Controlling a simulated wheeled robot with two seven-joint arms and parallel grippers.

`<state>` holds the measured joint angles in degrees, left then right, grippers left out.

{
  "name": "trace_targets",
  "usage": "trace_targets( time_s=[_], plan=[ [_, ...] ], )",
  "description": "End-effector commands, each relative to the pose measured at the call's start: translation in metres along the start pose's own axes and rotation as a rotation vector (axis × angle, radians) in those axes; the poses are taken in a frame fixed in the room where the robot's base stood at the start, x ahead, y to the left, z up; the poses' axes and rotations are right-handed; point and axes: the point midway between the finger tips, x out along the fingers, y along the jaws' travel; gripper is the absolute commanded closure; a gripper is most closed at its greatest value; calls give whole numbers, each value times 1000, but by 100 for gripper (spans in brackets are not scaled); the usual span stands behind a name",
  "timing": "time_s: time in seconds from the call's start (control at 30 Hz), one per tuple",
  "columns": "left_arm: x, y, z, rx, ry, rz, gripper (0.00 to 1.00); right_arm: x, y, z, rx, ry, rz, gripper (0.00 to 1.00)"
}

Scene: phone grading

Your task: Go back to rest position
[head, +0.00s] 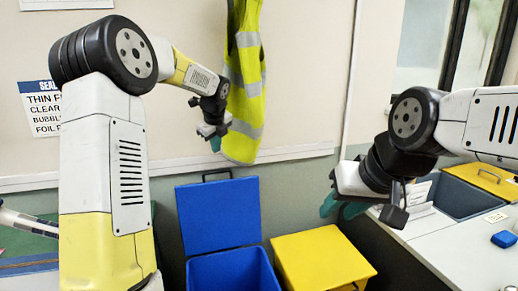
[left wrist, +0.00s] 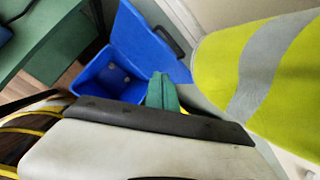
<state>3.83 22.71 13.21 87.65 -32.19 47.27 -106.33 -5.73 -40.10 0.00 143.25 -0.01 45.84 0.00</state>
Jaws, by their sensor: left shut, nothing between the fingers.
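My left gripper (head: 216,143) hangs in the air in front of the wall, beside the yellow vest and above the blue bin. It is shut and empty; its teal fingertips (left wrist: 162,92) also show in the left wrist view. My right gripper (head: 341,209) is held out at the right, near the edge of the white counter. Its teal fingers look spread apart, and I see nothing between them.
An open blue bin (head: 231,272) with its lid raised (head: 218,215) stands below, beside a closed yellow bin (head: 320,260). A yellow hi-vis vest (head: 243,90) hangs on the wall. The white counter (head: 455,255) at right holds a small blue object (head: 504,240).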

Motion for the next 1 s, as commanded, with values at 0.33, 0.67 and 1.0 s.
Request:
trace_targets(
  time_s=[0.33,0.67,1.0],
  plan=[
    [-141,105,-78,-972,82,-32,100,0,0,0,0,0,0,64],
    [-198,213,-177,-1891,271,18,100,0,0,0,0,0,0,64],
    [-203,249,-221,-2249,375,94,100,0,0,0,0,0,0,64]
  ],
)
